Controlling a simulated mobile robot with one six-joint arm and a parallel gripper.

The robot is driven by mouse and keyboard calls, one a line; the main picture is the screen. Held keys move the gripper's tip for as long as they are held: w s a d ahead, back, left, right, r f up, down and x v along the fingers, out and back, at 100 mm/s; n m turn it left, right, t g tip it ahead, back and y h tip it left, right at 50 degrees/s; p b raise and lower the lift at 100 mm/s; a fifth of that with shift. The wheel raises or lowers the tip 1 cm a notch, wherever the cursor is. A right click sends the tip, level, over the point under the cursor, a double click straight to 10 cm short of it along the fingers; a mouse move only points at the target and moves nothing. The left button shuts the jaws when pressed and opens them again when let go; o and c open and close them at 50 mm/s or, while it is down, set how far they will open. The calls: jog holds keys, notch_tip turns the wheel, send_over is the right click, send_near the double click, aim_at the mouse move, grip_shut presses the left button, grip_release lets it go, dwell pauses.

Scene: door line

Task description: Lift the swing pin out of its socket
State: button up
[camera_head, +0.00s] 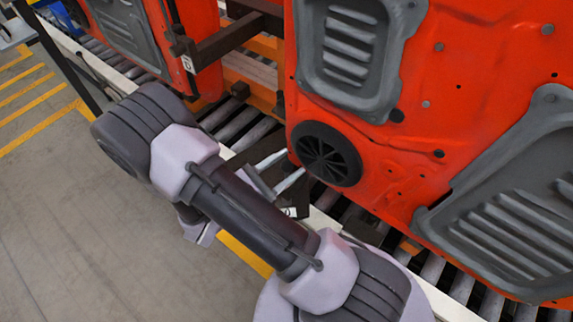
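My arm crosses the middle of the view, and its forearm covers much of the work area. What seems to be part of my gripper (258,181) shows just past the forearm, near the conveyor edge.
A large orange door panel (400,165) with a round black speaker (325,154) stands on the roller conveyor (462,284) at right. A second orange door (203,30) stands at upper left, beside a dark frame (232,40). The grey floor (90,215) at left is clear, with yellow stripes.

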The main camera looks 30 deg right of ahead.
grip_shut()
dwell(1.2)
